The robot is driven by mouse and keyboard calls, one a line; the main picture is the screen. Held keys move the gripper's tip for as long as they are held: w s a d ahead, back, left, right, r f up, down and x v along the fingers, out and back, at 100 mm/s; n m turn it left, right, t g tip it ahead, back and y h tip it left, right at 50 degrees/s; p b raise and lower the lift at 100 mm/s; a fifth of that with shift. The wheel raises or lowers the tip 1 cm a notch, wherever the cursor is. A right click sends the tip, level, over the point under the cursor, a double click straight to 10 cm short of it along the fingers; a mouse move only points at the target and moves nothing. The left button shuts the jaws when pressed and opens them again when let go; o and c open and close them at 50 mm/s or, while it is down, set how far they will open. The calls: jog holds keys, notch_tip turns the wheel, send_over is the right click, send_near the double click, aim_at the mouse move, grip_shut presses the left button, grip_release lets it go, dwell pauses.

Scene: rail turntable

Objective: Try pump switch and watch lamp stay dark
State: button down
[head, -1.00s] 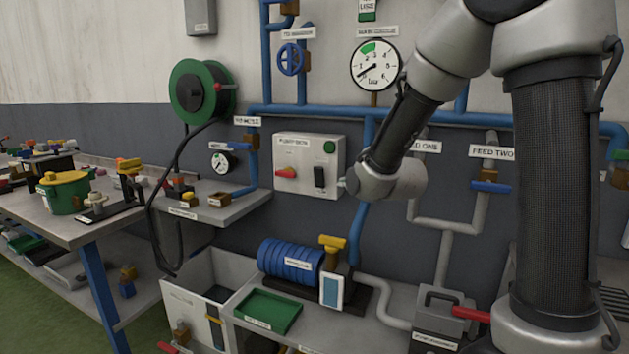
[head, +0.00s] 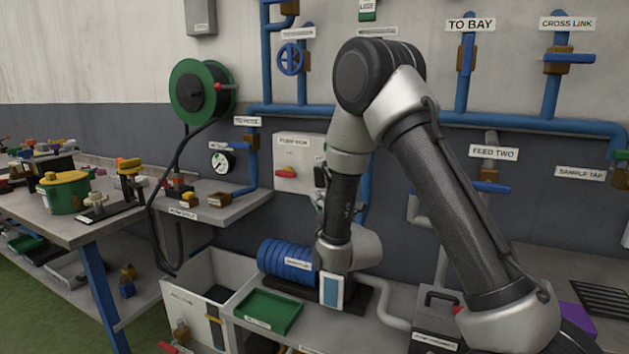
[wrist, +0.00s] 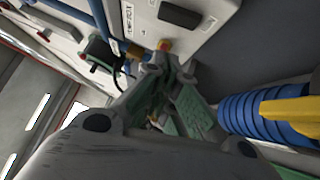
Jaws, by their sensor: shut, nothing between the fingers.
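The pale grey pump switch box (head: 297,160) is on the wall in the head view. Its red knob (head: 285,172) shows, but my arm covers its right side, where the black switch and green button-like lamp are. The lamp is not seen now. My gripper (wrist: 163,72) is shut and empty, its fingers pointing toward the box's lower part. I cannot tell whether it touches. In the head view my arm hides it.
A green tray (head: 268,311) lies in front. A hose reel (head: 195,92) and pipes line the wall.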

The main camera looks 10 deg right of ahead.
send_near(315, 177)
jog(key=w+a+r, duration=0.2)
jog(key=a, duration=0.3)
jog(key=shift+w+d+r, duration=0.1)
jog(key=shift+w+d, duration=0.45)
jog(key=shift+w, duration=0.3)
jog(key=shift+w+d+r, duration=0.1)
jog(key=shift+w+d, duration=0.45)
jog(key=shift+w, duration=0.3)
jog(key=shift+w+d+r+m+g, duration=0.25)
jog(key=shift+w+r+m+g, duration=0.05)
jog(key=shift+r+m+g, duration=0.1)
jog(key=shift+f, duration=0.2)
jog(key=shift+s+a, duration=0.1)
